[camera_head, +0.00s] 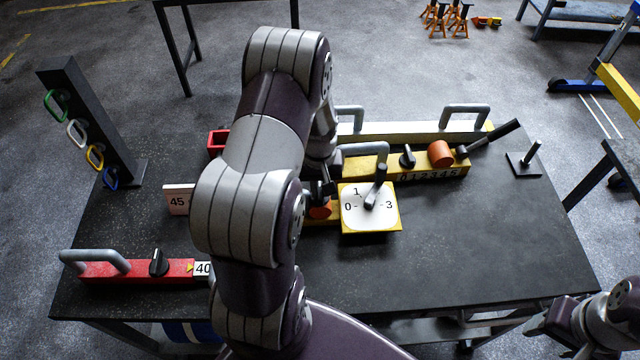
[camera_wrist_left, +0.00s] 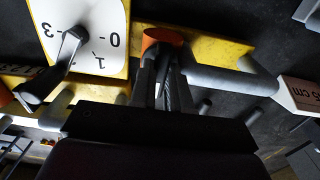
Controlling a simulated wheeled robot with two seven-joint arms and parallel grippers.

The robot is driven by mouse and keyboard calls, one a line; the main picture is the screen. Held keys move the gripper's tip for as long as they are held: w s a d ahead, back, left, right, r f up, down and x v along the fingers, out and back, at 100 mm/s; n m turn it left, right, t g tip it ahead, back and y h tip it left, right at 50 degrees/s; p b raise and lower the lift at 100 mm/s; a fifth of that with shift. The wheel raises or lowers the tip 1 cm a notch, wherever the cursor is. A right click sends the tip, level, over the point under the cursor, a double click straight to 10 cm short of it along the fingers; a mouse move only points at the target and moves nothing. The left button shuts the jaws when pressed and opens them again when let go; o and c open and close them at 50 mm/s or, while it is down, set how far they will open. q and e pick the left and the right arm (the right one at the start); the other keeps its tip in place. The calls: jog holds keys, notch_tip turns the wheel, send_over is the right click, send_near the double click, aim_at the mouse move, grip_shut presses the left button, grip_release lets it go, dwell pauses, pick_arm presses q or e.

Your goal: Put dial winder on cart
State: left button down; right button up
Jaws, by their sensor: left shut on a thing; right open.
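The dial winder (camera_head: 370,208) is a yellow block with a white dial face marked 0, 1 and 3 and a dark crank, on the dark table. It also shows in the left wrist view (camera_wrist_left: 100,45). My left gripper (camera_head: 320,193) is shut on an orange knob (camera_head: 320,210) on the yellow bar beside the dial. The knob also shows between the fingers in the left wrist view (camera_wrist_left: 160,38). My arm hides part of the bar. My right gripper (camera_head: 545,322) is open at the lower right, away from the dial. I cannot tell which thing is the cart.
A yellow bar (camera_head: 425,172) with numbers and an orange cylinder (camera_head: 440,153) lies behind the dial. A red bar (camera_head: 140,271) lies front left. A dark rack (camera_head: 92,125) with coloured rings stands left. The table (camera_head: 480,240) is clear at right. A wheeled blue frame (camera_head: 575,86) stands beyond.

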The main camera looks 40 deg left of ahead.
pick_arm(q)
jog(key=c, duration=1.1)
grip_release()
jog(key=shift+d, duration=0.1)
notch_tip(320, 180, up, 12)
jog(key=f+b, duration=0.1)
jog(key=b, duration=0.1)
jog(key=s+d+m, duration=0.4)
jog(key=d, duration=0.3)
jog(key=s+d+m+t, duration=0.1)
jog(key=s+d+m, duration=0.3)
jog(key=d, duration=0.4)
jog(key=shift+f, duration=0.2)
